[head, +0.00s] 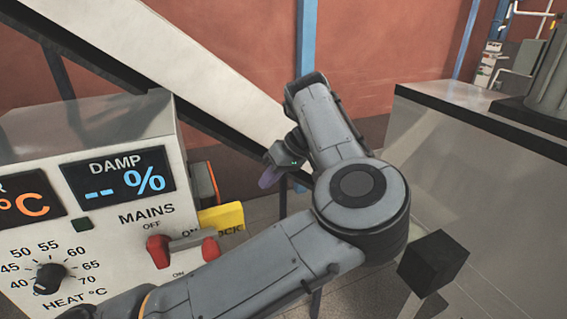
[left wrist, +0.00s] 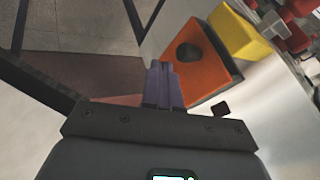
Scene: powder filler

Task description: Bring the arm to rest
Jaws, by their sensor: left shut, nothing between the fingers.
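My left arm comes in from the bottom left of the head view and bends at a large round joint near the middle. My left gripper (head: 270,178) is small there, beyond the right edge of the control panel (head: 110,215), and partly hidden by the wrist. In the left wrist view my left gripper (left wrist: 163,66) shows two purple fingers pressed together with nothing between them. An orange part with a round hole (left wrist: 205,65) is just right of the fingertips; I cannot tell whether they touch. My right gripper is in neither view.
The panel has a MAINS switch with red ends (head: 158,250), a HEAT knob (head: 49,278) and a yellow block (head: 222,217) at its edge. A black block (head: 433,263) stands right of my elbow. A grey cabinet (head: 470,180) is at the right. A white sloping beam (head: 170,65) crosses behind.

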